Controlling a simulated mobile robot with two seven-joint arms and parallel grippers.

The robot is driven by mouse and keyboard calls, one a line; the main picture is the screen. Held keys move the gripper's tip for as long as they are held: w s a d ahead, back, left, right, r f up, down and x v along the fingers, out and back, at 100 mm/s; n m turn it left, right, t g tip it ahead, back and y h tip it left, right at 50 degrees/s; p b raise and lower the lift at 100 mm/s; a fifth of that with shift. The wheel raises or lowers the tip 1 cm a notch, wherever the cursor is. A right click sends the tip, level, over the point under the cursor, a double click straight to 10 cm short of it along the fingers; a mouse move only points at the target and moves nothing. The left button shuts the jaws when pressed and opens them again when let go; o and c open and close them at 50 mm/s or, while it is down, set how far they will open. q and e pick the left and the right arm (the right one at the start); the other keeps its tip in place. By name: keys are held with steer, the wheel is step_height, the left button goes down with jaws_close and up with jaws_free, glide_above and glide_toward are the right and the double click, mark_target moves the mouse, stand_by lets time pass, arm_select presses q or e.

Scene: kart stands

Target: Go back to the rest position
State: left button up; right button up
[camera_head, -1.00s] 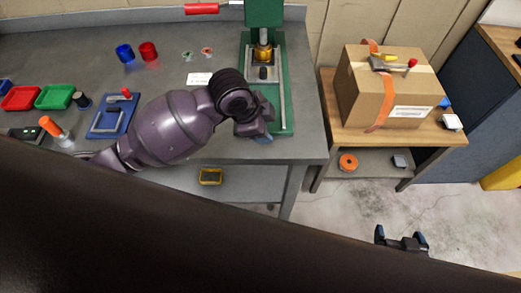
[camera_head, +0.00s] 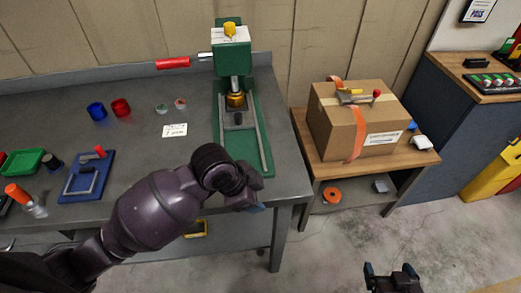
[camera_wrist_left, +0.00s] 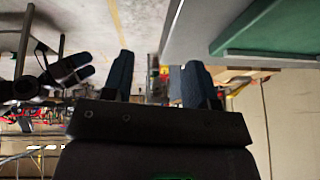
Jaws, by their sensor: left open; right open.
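My left arm comes in from the lower left in the head view. Its gripper (camera_head: 250,200) is near the front edge of the grey workbench (camera_head: 290,170), just in front of the green press (camera_head: 238,155). In the left wrist view the left gripper (camera_wrist_left: 160,75) has its two dark fingers spread with nothing between them. My right gripper (camera_head: 393,272) shows at the bottom right of the head view, over the concrete floor. Its fingers are apart and it holds nothing.
On the bench are a blue cup (camera_head: 97,111), a red cup (camera_head: 121,108), a blue board (camera_head: 86,178) and a green tray (camera_head: 22,162). A cardboard box (camera_head: 340,130) stands on a small wooden table (camera_head: 415,160) at the right. The floor between is clear.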

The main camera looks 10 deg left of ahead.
steer(key=shift+w, duration=0.1)
arm_select(q)
steer(key=s+a+f+n+t+y, duration=0.15)
steer(key=s+a+n+y, duration=0.45)
steer(key=s+a+n, duration=1.3)
steer(key=w+a+f+m+t, duration=0.2)
steer(key=w+f+m+t, duration=0.2)
steer(key=w+f+t, duration=0.3)
steer(key=shift+w+f+t+h, duration=0.4)
steer(key=shift+w+f, duration=0.6)
steer(key=shift+f, duration=0.75)
arm_select(e)
steer(key=shift+w+a+r, duration=0.1)
steer(key=shift+w+r, duration=0.1)
steer(key=shift+w, duration=0.15)
steer(key=shift+s, duration=0.1)
